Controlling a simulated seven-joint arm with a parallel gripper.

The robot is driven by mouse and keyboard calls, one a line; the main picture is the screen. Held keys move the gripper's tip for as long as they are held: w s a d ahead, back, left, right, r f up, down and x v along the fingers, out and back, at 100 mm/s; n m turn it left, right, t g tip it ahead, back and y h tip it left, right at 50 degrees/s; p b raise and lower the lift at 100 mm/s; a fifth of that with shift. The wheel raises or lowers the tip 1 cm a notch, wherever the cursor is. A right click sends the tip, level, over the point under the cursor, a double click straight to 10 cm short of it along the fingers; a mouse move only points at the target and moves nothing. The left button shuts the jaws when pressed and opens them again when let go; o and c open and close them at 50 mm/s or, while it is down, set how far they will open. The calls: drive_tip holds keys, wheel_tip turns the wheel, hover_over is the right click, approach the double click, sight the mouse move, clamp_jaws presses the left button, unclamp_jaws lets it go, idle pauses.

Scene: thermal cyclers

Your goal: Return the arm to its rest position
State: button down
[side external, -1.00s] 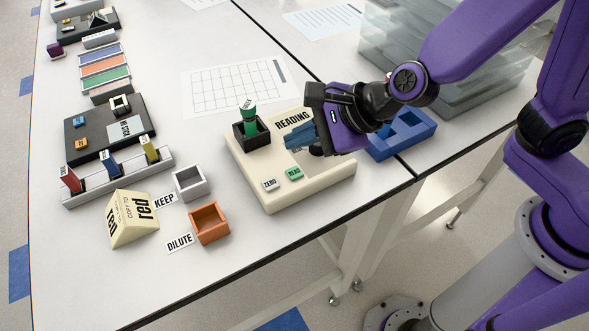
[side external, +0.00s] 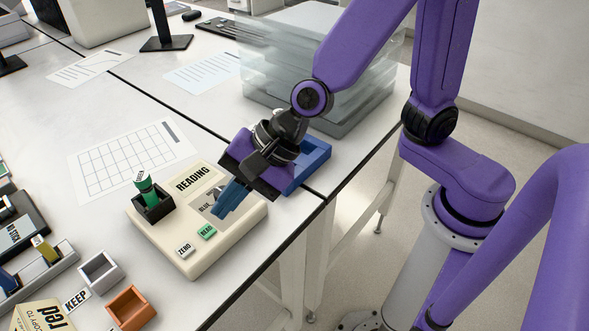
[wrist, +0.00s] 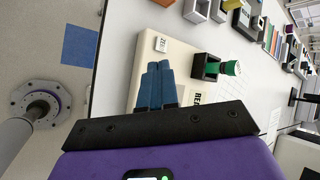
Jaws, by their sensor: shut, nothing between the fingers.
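My gripper (side external: 222,212) is shut and empty, with its blue fingers together, pointing down and left over the cream reader (side external: 190,264). In the wrist view the shut fingers (wrist: 158,65) cover part of the reader (wrist: 181,60). Whether the fingertips touch the reader cannot be told. The reader's display shows "BLUE" and part of a figure; the rest is hidden by my gripper. A green READ button (side external: 206,232) and a white ZERO button (side external: 185,249) are near the fingertips. A green-capped vial (side external: 145,188) stands in the reader's dark square holder (side external: 153,211).
A blue tray (side external: 309,166) lies just behind my gripper, with clear stacked bins (side external: 330,110) beyond. A grey box (side external: 99,271), an orange box (side external: 130,307) and a vial rack (side external: 40,270) are at left. A gridded sheet (side external: 128,160) lies flat. The table edge is close on the right.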

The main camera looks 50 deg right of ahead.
drive_tip(key=s+d+n+g+h, duration=0.2)
drive_tip(key=s+d+n, duration=0.4)
drive_tip(key=d+n, duration=0.6)
drive_tip(key=s+d+n+g+h, duration=0.2)
drive_tip(key=s+d+n+h, duration=0.2)
drive_tip(key=s+d+n, duration=0.3)
drive_tip(key=d+n, duration=0.5)
drive_tip(key=d, duration=0.1)
drive_tip(key=shift+s+h, duration=0.3)
drive_tip(key=shift+h, duration=0.1)
idle(4.8)
